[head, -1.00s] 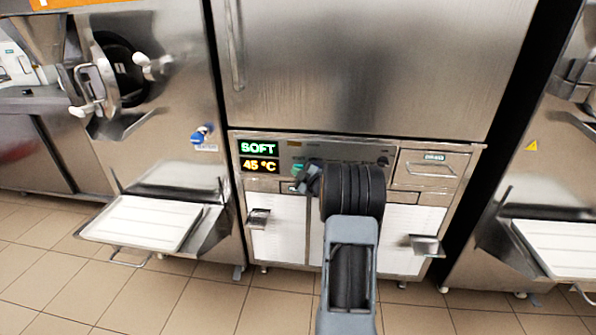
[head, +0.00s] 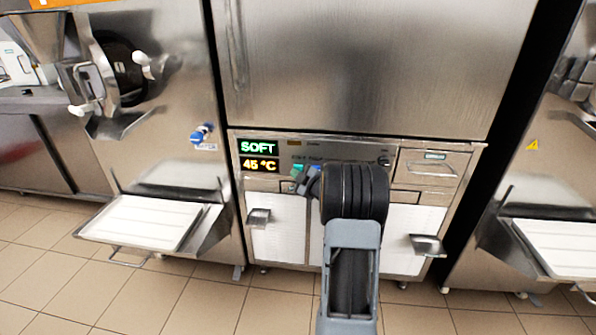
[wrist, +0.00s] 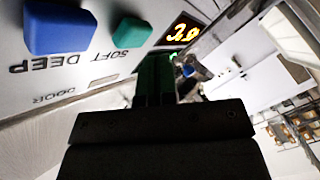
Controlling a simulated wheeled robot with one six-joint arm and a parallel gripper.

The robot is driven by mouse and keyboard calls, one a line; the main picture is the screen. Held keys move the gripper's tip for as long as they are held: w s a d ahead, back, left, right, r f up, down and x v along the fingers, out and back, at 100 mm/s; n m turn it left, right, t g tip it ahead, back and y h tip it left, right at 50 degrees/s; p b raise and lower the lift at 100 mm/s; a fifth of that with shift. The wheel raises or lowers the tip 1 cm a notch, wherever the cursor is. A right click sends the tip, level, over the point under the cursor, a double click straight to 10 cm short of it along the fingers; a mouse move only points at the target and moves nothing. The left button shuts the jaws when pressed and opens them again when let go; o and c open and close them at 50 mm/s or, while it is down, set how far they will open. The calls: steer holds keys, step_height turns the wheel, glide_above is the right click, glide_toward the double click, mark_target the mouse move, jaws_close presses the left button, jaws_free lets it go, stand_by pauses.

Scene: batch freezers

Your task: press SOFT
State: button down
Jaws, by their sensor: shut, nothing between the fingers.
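The green SOFT button (head: 298,169) and the blue DEEP button (head: 315,168) sit side by side on the control panel. In the wrist view the green button (wrist: 132,32) is beside the label SOFT, and the blue button (wrist: 60,27) is beside DEEP. The display (head: 259,156) reads SOFT and 45 °C. My gripper (head: 302,183) is shut and empty, just below the buttons in the head view. In the wrist view my gripper's fingertips (wrist: 155,62) show a gap from the green button. My arm hides part of the panel.
A steel door (head: 370,70) is above the panel, with white lower doors (head: 279,228) and their protruding handles (head: 259,217) below it. A neighbouring freezer has a white tray (head: 146,222) sticking out at left. Another tray (head: 560,247) is at right. Tiled floor is in front.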

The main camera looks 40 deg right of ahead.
steer(key=shift+s+a+b, duration=0.65)
steer(key=shift+s+a, duration=1.1)
steer(key=shift+s, duration=0.05)
steer(key=s+a+r+m+g+h+p, duration=0.25)
steer(key=a+r+p, duration=0.25)
steer(key=r+p, duration=0.35)
steer(key=s+a+r+m+g+h+p, duration=0.2)
steer(key=a+r+m+g+p, duration=0.15)
steer(key=a+r+p, duration=0.5)
steer(key=s+a+r+m+g+y+p, duration=0.2)
steer(key=s+a, duration=0.4)
steer(key=s, duration=0.3)
steer(key=s+a+r+m+g+y+p, duration=0.2)
steer(key=s+a+r+g+p, duration=0.3)
steer(key=s, duration=0.5)
steer(key=a+r+p, duration=0.1)
steer(key=p, duration=0.1)
steer(key=shift+a+r+g+p, duration=0.15)
steer(key=shift+r+g+p, duration=0.15)
steer(key=shift+r, duration=0.05)
steer(key=shift+d, duration=0.2)
